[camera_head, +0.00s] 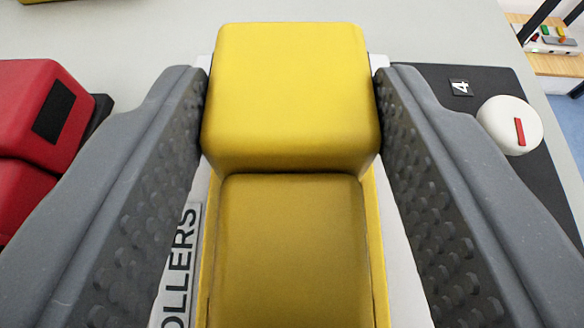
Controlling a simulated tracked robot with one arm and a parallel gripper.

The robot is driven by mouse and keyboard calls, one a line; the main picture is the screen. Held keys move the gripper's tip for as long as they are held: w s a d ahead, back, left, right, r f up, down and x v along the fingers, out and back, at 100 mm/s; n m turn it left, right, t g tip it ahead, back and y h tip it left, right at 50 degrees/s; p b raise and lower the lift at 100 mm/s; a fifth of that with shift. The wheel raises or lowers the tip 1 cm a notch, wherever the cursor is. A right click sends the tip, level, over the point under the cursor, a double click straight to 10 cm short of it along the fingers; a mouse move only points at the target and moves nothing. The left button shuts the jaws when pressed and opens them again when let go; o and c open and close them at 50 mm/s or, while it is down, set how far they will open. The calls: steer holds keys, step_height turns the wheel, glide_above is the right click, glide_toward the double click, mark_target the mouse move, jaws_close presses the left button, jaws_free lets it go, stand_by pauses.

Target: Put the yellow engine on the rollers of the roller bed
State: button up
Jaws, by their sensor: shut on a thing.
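The yellow engine (290,100) is between the two grey fingers of my gripper (291,125) in the middle of the view. It has a tall block at the far end and a lower, darker yellow part nearer to me. My gripper is shut on it, with the studded pads against its sides. Beneath the engine is a pale thing with a label (178,265) reading "OLLERS", which looks like the roller bed. Its rollers are hidden, and I cannot tell whether the engine touches it.
A red block-shaped thing (35,125) stands at the left. A dark plate (440,80) marked "4" lies at the right, with a white round knob (510,125) bearing a red bar. The grey surface (150,35) behind is mostly clear. A wooden shelf (555,62) shows at top right.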

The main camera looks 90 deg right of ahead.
steer(key=shift+f, duration=0.1)
steer(key=o, duration=1.2)
steer(key=p+v, duration=0.1)
steer(key=v, duration=1.1)
steer(key=shift+p, duration=0.3)
